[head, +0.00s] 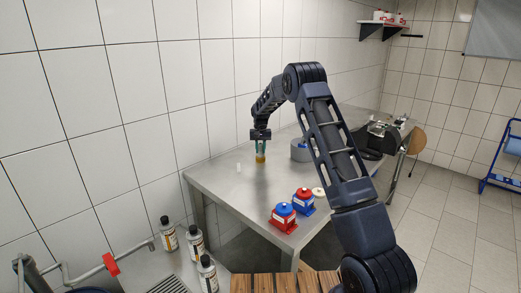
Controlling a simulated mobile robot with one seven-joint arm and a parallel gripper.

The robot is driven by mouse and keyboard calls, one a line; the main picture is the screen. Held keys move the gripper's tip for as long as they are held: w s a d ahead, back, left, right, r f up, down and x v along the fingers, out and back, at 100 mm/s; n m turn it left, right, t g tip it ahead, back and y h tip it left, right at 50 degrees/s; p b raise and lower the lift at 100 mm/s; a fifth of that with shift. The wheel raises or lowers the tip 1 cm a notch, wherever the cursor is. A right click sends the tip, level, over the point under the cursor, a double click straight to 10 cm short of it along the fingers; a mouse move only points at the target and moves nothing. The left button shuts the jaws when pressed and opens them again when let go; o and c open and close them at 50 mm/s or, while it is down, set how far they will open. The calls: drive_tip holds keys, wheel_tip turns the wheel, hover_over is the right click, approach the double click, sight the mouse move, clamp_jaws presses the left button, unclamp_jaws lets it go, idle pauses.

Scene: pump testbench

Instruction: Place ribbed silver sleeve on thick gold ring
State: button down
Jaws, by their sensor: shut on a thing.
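My gripper (260,146), with green fingers pointing down, is over the far left part of the steel table. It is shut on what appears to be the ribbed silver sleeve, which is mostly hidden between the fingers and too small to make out. The thick gold ring (260,158) shows as a gold-yellow piece directly below the fingertips. From this distance I cannot tell whether the sleeve touches the ring or is just above it.
A small pale piece (239,168) stands on the steel table (225,190), left of the gripper. A grey round container (299,152) is to the right. Blue (283,213) and red (304,199) pump-like units stand near the front edge. Bottles (195,242) are lower left.

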sight(261, 144)
drive_tip(key=c, duration=1.2)
unclamp_jaws()
drive_tip(key=shift+f, duration=0.1)
wheel_tip(261, 144, up, 12)
drive_tip(key=shift+s+d+r, duration=0.1)
drive_tip(key=shift+r, duration=0.3)
drive_tip(key=s+d+r+t, duration=0.1)
drive_tip(key=s+d+r, duration=0.5)
drive_tip(key=s, duration=0.3)
drive_tip(key=s+d+r+t, duration=0.1)
drive_tip(key=s+d+r, duration=0.4)
drive_tip(key=s+r, duration=0.3)
drive_tip(key=s+d+r, duration=0.5)
drive_tip(key=s+d, duration=0.1)
drive_tip(key=s, duration=0.4)
drive_tip(key=s+d+f+t, duration=0.1)
drive_tip(key=s+d+f, duration=0.1)
drive_tip(key=s, duration=0.8)
drive_tip(key=s+d+f, duration=0.2)
drive_tip(key=s+d, duration=0.1)
drive_tip(key=s, duration=0.7)
drive_tip(key=s+d+f+t, duration=0.1)
drive_tip(key=s+d+f, duration=0.1)
drive_tip(key=s, duration=0.8)
drive_tip(key=shift+s+d+f+t, duration=0.2)
drive_tip(key=shift+s+f+t, duration=0.15)
drive_tip(key=shift+f, duration=0.15)
